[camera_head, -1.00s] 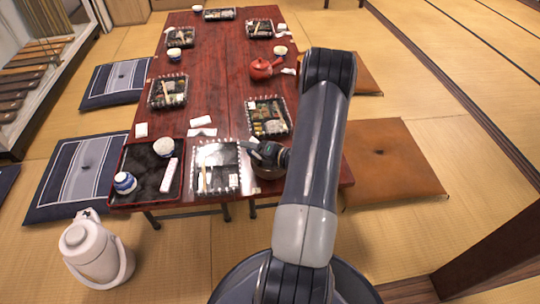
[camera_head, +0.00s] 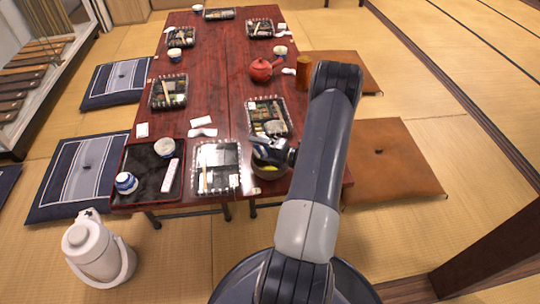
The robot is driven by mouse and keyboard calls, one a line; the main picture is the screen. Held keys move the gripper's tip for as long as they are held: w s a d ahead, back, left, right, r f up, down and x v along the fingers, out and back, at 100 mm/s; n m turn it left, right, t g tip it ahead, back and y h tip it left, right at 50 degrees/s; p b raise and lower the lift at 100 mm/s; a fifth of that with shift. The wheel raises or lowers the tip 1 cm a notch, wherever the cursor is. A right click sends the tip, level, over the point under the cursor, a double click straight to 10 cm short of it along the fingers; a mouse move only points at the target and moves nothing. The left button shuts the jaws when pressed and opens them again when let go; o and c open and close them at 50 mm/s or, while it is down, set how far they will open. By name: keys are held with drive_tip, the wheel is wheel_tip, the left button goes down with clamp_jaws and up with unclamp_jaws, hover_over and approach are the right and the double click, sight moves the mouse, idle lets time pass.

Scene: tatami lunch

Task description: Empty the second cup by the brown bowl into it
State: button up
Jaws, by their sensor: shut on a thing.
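The brown bowl (camera_head: 264,175) sits at the near right corner of the red table, with something yellow inside. My gripper (camera_head: 274,143) is just above and behind the bowl's far rim. It is shut on a small pale grey cup (camera_head: 275,127), which shows at the far side of the jaws, over the edge of the near right lunch tray. The cup's tilt and contents are too small to tell. Part of the bowl's right side is close to my arm.
A black tray (camera_head: 146,196) at the near left holds a white cup (camera_head: 165,147) and a blue-and-white cup (camera_head: 126,182). A clear lunch tray (camera_head: 230,191) lies left of the bowl. A red teapot (camera_head: 261,70) and brown cylinder (camera_head: 303,72) stand farther back.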

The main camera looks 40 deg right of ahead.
drive_tip(key=shift+a+r+m, duration=0.15)
drive_tip(key=shift+r+m, duration=0.15)
